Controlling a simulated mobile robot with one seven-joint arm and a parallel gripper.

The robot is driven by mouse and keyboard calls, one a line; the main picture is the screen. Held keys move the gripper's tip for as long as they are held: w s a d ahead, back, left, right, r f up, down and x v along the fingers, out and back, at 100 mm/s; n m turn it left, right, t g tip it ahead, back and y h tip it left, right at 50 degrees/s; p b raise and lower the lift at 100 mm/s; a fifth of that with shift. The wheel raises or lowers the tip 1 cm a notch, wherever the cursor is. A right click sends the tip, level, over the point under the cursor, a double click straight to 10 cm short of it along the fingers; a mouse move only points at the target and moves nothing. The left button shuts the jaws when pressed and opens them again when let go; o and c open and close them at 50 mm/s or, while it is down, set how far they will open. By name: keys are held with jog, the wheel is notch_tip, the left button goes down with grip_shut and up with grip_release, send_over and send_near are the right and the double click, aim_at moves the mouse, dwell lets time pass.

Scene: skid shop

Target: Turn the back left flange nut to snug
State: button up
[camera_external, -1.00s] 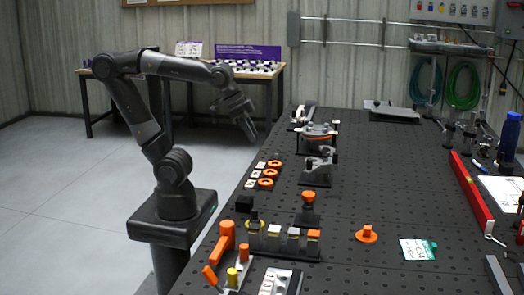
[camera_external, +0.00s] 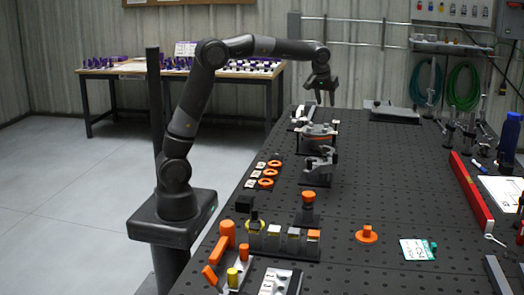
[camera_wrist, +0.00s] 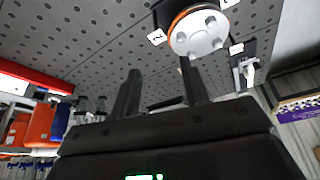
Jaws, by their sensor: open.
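The flange assembly (camera_external: 320,131), with a grey body and an orange ring, stands on the far left part of the black pegboard bench. In the wrist view the flange (camera_wrist: 198,32) shows at the top as a pale disc with several round nuts or holes on its face and an orange rim. I cannot tell which is the back left nut. My gripper (camera_external: 325,99) hangs above and just behind the flange in the outside view, fingers down, apart and empty. In the wrist view the open fingers (camera_wrist: 160,78) point toward the bench, and one tip is near the flange's lower edge.
A grey clamp-like fixture (camera_external: 318,165) stands just in front of the flange. Orange rings (camera_external: 267,176) lie to the left. A row of blocks (camera_external: 285,240) and an orange-topped knob (camera_external: 308,200) are nearer. A red rail (camera_external: 470,190) runs along the right. The bench middle is clear.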

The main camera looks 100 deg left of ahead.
aim_at(327, 124)
jog(key=a+f+n+g, duration=0.2)
jog(key=a+f+n, duration=0.25)
jog(key=a, duration=0.95)
jog(key=shift+m, duration=0.45)
jog(key=x, duration=1.1)
jog(key=shift+d, duration=0.25)
jog(key=shift+c, duration=0.3)
grip_shut()
